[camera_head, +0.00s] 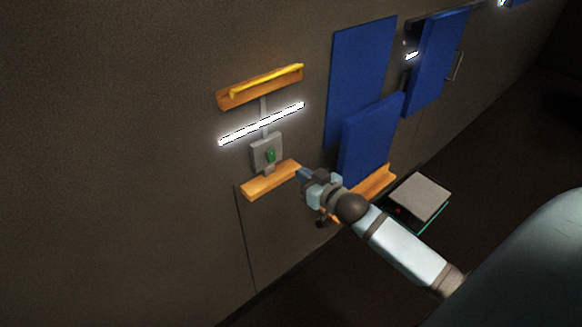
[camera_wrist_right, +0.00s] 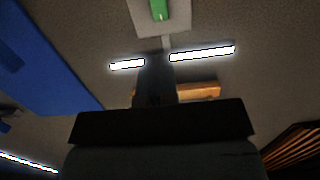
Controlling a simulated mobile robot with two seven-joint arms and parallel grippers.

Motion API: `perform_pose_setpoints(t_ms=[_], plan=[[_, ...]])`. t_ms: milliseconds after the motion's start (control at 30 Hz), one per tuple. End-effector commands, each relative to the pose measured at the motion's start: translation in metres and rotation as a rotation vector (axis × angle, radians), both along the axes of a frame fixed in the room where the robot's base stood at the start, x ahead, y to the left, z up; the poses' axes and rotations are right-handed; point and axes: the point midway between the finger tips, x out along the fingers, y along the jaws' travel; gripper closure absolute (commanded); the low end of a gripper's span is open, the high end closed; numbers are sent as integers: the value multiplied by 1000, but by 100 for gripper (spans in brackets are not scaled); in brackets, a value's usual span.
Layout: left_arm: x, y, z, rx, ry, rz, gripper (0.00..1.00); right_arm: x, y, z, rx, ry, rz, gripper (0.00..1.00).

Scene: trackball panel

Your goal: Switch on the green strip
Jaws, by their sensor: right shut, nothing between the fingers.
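A grey control plate (camera_head: 254,148) is on the wall and bears a small green piece (camera_head: 270,155). Above it a light strip (camera_head: 262,123) glows white; I see no green light on it. My right gripper (camera_head: 303,173) is shut and empty, at the right end of the lower wooden ledge (camera_head: 262,186), below and to the right of the green piece. In the right wrist view, the green piece (camera_wrist_right: 159,9) is at the top edge, and my dark fingers (camera_wrist_right: 156,80) cover the middle of the glowing strip (camera_wrist_right: 205,53). My left gripper is out of view.
An upper wooden ledge (camera_head: 235,100) holds a yellow bar (camera_head: 266,80). Blue panels (camera_head: 361,75) stand on the wall to the right, one lower panel (camera_head: 370,140) close behind my right gripper. A grey-topped box (camera_head: 420,195) is below right. The wall left of the plate is clear.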

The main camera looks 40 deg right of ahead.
Motion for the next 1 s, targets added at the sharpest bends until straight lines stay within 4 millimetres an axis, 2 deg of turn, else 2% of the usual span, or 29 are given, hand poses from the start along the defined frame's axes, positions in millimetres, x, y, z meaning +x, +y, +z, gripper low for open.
perform_pose_setpoints(t_ms=[100, 233, 833, 933, 1000], plan=[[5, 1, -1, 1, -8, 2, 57, -16, -1, 1, 0, 1, 0, 100], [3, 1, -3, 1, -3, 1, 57, -24, -2, 2, 0, 1, 0, 100], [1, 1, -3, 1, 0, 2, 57, -25, -2, 2, 0, 2, 0, 100], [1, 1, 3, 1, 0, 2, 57, -32, 6, -5, -2, 30, 5, 100], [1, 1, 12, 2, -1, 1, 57, -47, 22, -20, -8, 81, 17, 100]])
